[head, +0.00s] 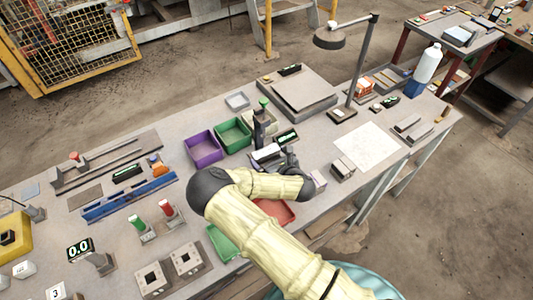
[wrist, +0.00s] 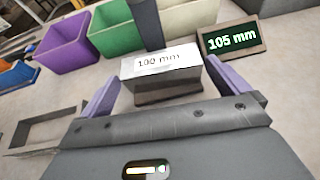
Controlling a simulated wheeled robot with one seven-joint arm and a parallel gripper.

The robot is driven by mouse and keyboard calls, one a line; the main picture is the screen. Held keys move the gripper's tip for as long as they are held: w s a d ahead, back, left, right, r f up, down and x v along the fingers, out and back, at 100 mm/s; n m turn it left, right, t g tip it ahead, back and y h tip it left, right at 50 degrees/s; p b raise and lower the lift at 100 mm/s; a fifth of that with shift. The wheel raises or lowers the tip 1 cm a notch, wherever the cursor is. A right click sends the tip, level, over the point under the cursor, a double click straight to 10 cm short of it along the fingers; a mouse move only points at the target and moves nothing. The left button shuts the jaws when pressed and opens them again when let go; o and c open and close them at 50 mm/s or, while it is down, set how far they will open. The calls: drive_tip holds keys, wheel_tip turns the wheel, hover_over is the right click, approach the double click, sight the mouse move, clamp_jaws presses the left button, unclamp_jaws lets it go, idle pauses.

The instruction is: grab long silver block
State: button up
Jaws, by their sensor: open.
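A silver-grey block (wrist: 168,88) with a white face marked "100 mm" lies ahead of my gripper in the wrist view. It looks like the long silver block. In the head view a pale block (head: 266,153) lies beside my gripper (head: 289,160), partly covered by my arm. My gripper is open, and it also shows in the wrist view (wrist: 161,75) with one purple finger to each side of the block. Whether the fingers touch the block cannot be told.
A display reading "105 mm" (wrist: 233,39) stands right of the block. A purple bin (head: 203,149) and a green bin (head: 233,133) stand behind it. A dark post (wrist: 146,25) rises close behind the block. A white sheet (head: 366,147) lies on the right.

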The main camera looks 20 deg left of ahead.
sight(269, 156)
drive_tip(key=shift+p+x, duration=0.55)
drive_tip(key=shift+x, duration=1.35)
drive_tip(key=shift+d+f, duration=0.1)
drive_tip(key=shift+c, duration=0.2)
drive_tip(key=c, duration=1.1)
